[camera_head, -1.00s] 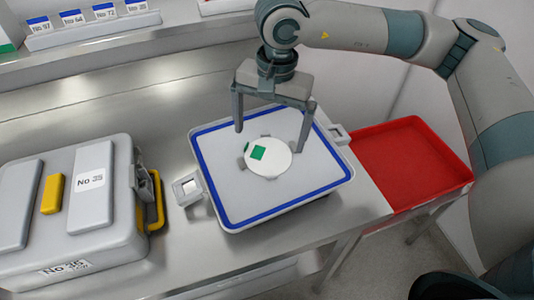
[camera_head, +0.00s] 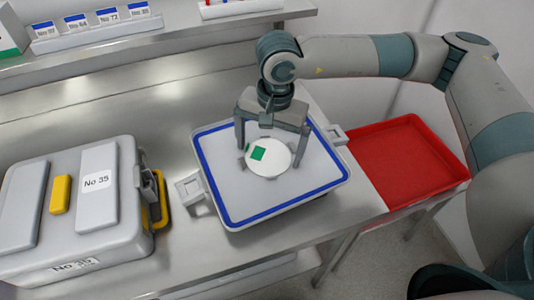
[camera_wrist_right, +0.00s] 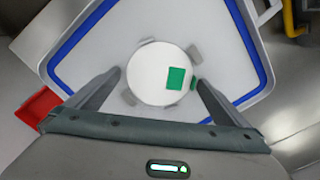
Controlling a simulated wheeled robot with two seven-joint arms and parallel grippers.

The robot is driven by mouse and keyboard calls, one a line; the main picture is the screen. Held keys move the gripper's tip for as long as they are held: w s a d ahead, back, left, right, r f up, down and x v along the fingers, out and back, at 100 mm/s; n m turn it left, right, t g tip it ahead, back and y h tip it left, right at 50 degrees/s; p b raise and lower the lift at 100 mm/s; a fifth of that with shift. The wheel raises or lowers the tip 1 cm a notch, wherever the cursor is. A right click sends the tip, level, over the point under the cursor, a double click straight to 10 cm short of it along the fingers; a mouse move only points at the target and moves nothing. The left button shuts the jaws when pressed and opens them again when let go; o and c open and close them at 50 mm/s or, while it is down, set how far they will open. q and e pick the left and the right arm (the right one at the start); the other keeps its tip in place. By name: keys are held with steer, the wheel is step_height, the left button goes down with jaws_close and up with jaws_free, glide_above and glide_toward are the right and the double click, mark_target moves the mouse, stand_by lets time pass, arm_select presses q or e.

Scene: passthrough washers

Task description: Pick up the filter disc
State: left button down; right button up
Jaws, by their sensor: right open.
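The filter disc (camera_head: 268,159) is a flat white round with a green square on it. It lies in the middle of a light grey tray with a blue border (camera_head: 315,185). My right gripper (camera_head: 270,154) is open, with its two fingers pointing down on either side of the disc. In the right wrist view the disc (camera_wrist_right: 150,75) sits between and slightly beyond the open fingers (camera_wrist_right: 160,78), and no contact with them shows. Small grey pieces show around the disc's edge. My left gripper is not in view.
A red tray (camera_head: 405,160) stands to the right of the blue-bordered tray. A grey case (camera_head: 130,225) with a yellow latch and the label No 35 stands to the left. A shelf with numbered labels (camera_head: 95,25) runs along the back. Bare steel bench lies behind the tray.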

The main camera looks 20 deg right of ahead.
steer(key=shift+f, duration=0.15)
steer(key=shift+s, duration=0.15)
steer(key=c, duration=0.9)
steer(key=shift+a+f, duration=0.1)
steer(key=c, duration=0.4)
